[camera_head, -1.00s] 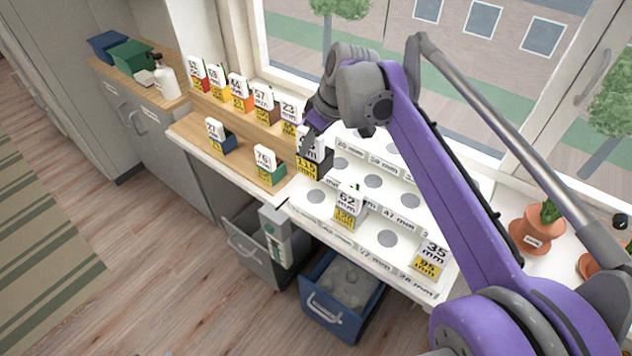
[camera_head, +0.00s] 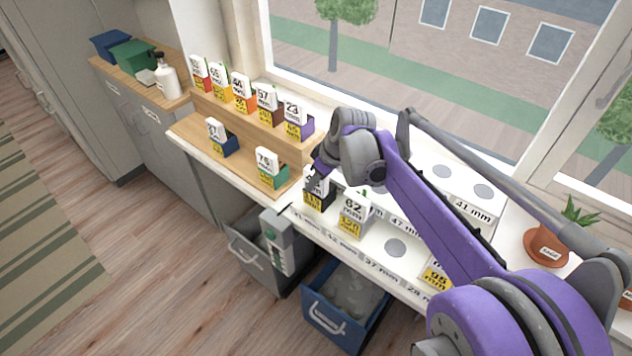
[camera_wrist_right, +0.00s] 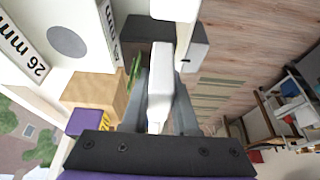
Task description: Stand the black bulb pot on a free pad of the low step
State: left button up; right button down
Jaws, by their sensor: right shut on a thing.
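The black bulb pot (camera_head: 314,203) has a white card and a yellow label. My right gripper (camera_head: 314,176) is shut on it from above. The pot is upright at the left end of the low step (camera_head: 337,243), over the leftmost pad, which it hides. I cannot tell whether it touches the step. In the right wrist view, the dark pot (camera_wrist_right: 196,56) shows beyond the grey fingers (camera_wrist_right: 160,100). A bare round pad (camera_head: 396,248) lies further right. My left gripper is out of view.
A partly hidden pot (camera_head: 436,274) stands at the low step's right. Wooden shelving (camera_head: 196,135) on the left holds several coloured pots. Higher white steps rise behind, with bare pads (camera_head: 484,191). A plant (camera_head: 548,246) stands right.

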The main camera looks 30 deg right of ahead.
jog(key=shift+f, duration=0.2)
jog(key=c, duration=1.1)
grip_release()
jog(key=shift+f, duration=0.15)
jog(key=shift+c, duration=0.2)
jog(key=o, duration=0.5)
jog(key=shift+c, duration=0.2)
jog(key=v, duration=1.2)
jog(key=s+a+f+m+h, duration=0.1)
jog(key=s+a+f+m, duration=0.1)
jog(key=s+a+f, duration=0.4)
jog(key=s+a+f+m+t, duration=0.1)
jog(key=s+a+f+m, duration=0.1)
jog(key=s+a+f, duration=0.4)
jog(key=s+f+p, duration=0.1)
jog(key=s+f, duration=0.4)
jog(key=shift+s+h, duration=0.15)
jog(key=shift+h, duration=0.25)
jog(key=shift+a, duration=0.1)
